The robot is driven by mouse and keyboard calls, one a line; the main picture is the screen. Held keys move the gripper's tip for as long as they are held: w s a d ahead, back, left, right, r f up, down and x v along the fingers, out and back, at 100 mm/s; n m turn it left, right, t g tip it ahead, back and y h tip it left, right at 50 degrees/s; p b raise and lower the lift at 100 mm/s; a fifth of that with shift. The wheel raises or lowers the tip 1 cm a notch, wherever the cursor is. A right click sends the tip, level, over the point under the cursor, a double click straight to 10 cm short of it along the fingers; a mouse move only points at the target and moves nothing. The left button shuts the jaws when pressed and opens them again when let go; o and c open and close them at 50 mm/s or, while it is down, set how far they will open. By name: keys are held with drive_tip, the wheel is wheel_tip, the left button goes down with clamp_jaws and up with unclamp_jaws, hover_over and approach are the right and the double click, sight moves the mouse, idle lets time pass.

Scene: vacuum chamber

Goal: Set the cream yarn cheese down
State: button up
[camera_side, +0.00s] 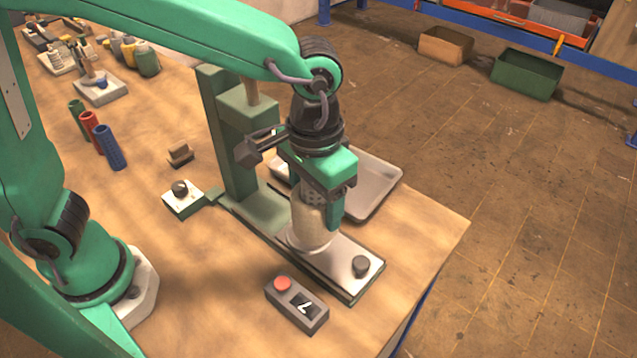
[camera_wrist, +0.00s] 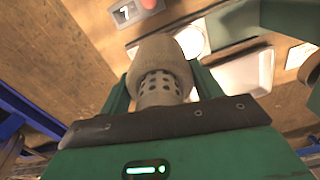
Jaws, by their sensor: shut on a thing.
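The cream yarn cheese (camera_side: 310,222) is a pale, upright wound package on a perforated tube. It stands between the fingers of my gripper (camera_side: 325,200), low over the metal plate (camera_side: 340,255) of the green stand. In the side view its lower end is at the plate, on a pale round area; I cannot tell whether it bears on it. In the wrist view the yarn cheese (camera_wrist: 160,65) shows its grey perforated tube end toward me, with the green fingers of my gripper (camera_wrist: 155,85) on both sides. My gripper is shut on it.
A green column (camera_side: 235,140) stands left of my gripper. A metal tray (camera_side: 372,185) lies behind it. A control box (camera_side: 297,303) with a red button and a 7 is in front. A dark knob (camera_side: 360,266) sits on the plate.

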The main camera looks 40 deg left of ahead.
drive_tip(key=w+a+f, duration=0.2)
drive_tip(key=w+a, duration=0.2)
drive_tip(key=w, duration=0.8)
drive_tip(key=shift+w+a+f, duration=1.55)
drive_tip(key=shift+w+f, duration=0.05)
drive_tip(key=shift+f, duration=0.25)
drive_tip(key=shift+w+a+f, duration=1.55)
drive_tip(key=shift+a+f, duration=0.05)
drive_tip(key=shift+f, duration=0.2)
drive_tip(key=shift+w+a+f, duration=1.55)
drive_tip(key=shift+w+f, duration=0.05)
drive_tip(key=shift+f, duration=0.25)
drive_tip(key=shift+f, duration=0.15)
drive_tip(key=o, duration=1.1)
wheel_tip(320, 180, up, 12)
drive_tip(key=shift+r, duration=0.15)
